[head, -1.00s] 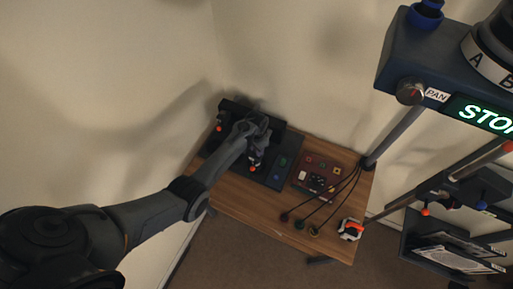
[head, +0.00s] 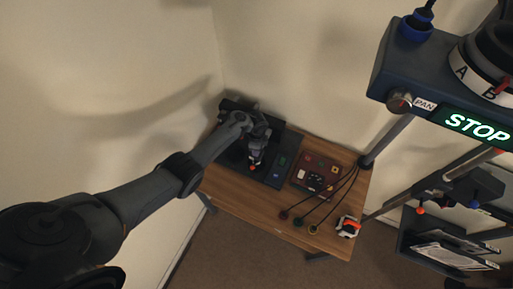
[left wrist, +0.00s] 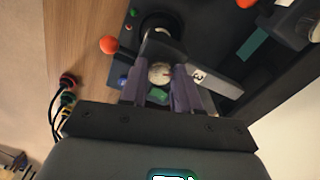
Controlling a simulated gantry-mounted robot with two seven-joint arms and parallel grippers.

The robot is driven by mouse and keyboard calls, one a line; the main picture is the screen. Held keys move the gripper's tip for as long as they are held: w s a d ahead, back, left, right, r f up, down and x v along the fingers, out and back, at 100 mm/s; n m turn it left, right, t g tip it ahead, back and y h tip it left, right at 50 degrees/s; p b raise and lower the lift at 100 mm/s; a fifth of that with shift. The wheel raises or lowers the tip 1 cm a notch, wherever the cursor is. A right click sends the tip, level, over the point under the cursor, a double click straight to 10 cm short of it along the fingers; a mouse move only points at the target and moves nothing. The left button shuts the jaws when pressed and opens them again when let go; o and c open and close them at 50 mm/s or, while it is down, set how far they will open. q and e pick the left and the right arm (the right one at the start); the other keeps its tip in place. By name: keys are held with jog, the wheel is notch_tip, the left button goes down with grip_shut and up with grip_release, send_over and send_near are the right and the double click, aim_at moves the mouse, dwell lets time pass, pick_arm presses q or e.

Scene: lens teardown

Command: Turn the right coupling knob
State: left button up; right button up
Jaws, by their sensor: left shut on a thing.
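In the left wrist view a small round pale knob (left wrist: 160,74) sits between the two purple fingers of my left gripper (left wrist: 159,80). The gripper is shut on it, a finger on each side. In the head view my left gripper (head: 257,140) is over the dark device (head: 284,158) on the table, and the hand and forearm hide much of that device and the knob. A second round pale knob (left wrist: 314,33) shows at the right edge of the left wrist view, apart from the gripper. I cannot read how far the held knob is turned. My right gripper is not in view.
An orange ball (left wrist: 109,45) stands close to the held knob. A red-brown panel (head: 314,174) with cables lies right of the device. An orange-and-white object (head: 348,227) is at the wooden table's (head: 262,205) front right corner. A large STOP-lit unit (head: 440,95) hangs at right.

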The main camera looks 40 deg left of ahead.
pick_arm(q)
jog(key=m, duration=0.3)
jog(key=shift+a+b, duration=0.1)
jog(key=shift+b, duration=0.2)
jog(key=shift+m+b, duration=0.3)
jog(key=shift+m, duration=1.1)
jog(key=o, duration=1.1)
jog(key=shift+c, duration=0.2)
jog(key=shift+r, duration=0.1)
notch_tip(320, 180, up, 11)
jog(key=p, duration=0.3)
jog(key=shift+f, duration=0.2)
